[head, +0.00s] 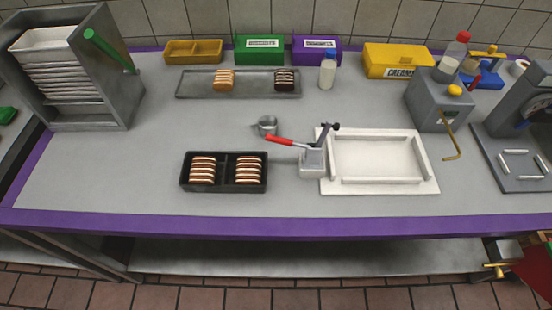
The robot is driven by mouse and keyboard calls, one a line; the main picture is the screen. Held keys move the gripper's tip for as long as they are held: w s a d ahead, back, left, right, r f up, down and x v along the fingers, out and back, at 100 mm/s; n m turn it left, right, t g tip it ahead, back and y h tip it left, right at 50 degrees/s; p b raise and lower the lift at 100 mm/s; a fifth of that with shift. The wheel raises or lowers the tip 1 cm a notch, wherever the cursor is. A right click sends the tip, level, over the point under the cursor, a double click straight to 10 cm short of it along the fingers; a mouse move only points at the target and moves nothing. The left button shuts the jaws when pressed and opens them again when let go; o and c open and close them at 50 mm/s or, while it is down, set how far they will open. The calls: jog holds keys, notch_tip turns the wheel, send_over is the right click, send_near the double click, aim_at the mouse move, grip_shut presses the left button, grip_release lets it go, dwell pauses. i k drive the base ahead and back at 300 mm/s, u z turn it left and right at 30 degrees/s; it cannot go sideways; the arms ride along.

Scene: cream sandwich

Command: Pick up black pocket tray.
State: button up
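The black pocket tray (222,188) sits flat on the grey worktop, left of centre and near the front edge. It has two pockets side by side. Each pocket holds a stack of brown-and-white striped sandwich cookies, the left stack (202,170) and the right stack (248,170). Nothing touches the tray from above. I cannot make out my gripper in the head view, so its state and its distance from the tray do not show.
A press with a red handle (280,141) and a white frame (432,185) stand right of the tray. A metal tray (250,88) with cookies lies behind. A grey rack (112,90) is at left, a dispenser (438,110) at right. The worktop left of the tray is clear.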

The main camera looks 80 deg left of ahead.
aim_at(224, 179)
jog(key=z, duration=0.05)
jog(key=k, duration=0.15)
jog(key=u, duration=5.75)
jog(key=k, duration=0.9)
jog(key=z, duration=1)
